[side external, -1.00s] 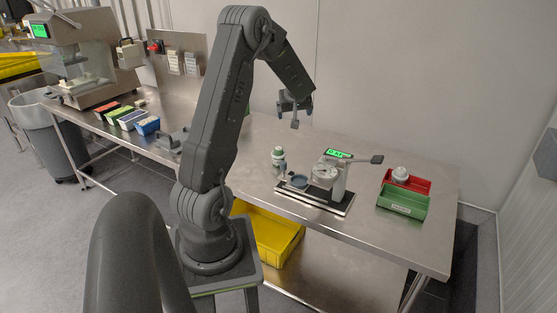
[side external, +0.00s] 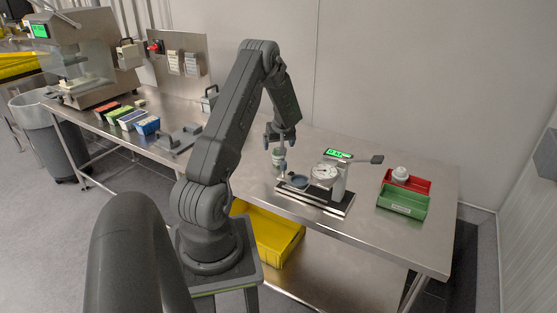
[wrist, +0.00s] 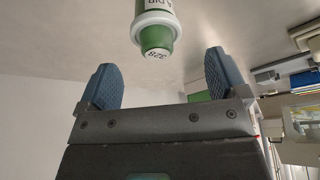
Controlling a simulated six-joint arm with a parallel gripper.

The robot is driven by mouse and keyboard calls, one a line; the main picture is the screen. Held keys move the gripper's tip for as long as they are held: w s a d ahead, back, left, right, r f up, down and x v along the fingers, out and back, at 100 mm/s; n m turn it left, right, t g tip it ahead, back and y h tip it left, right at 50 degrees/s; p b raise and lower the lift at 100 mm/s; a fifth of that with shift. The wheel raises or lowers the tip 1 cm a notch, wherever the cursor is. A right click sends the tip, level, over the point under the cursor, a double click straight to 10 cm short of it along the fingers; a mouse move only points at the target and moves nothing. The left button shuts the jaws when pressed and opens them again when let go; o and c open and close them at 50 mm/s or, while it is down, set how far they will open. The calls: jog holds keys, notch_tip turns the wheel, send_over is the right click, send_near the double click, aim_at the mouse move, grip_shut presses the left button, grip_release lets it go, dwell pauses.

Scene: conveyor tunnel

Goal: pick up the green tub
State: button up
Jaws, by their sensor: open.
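The green tub (side external: 277,161) is a small green container with a white band. It stands upright on the steel table, left of the scale. In the wrist view the green tub (wrist: 157,36) shows at the top, with dark lettering on its label and on its end. My gripper (side external: 277,148) is low over the table at the tub, and one finger partly covers it in the side view. In the wrist view my gripper (wrist: 163,76) is open and empty, and the tub appears beyond the gap between the fingertips.
A scale (side external: 326,172) with a lit green display and a dark base stands just right of the tub. A red bin (side external: 421,185) holding a white-topped item and a green bin (side external: 403,201) are further right. A grey handled plate (side external: 180,137) lies left.

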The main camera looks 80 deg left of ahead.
aim_at(279, 159)
jog(key=x, duration=0.4)
jog(key=shift+w, duration=0.15)
jog(key=shift+c, duration=0.4)
jog(key=c, duration=0.9)
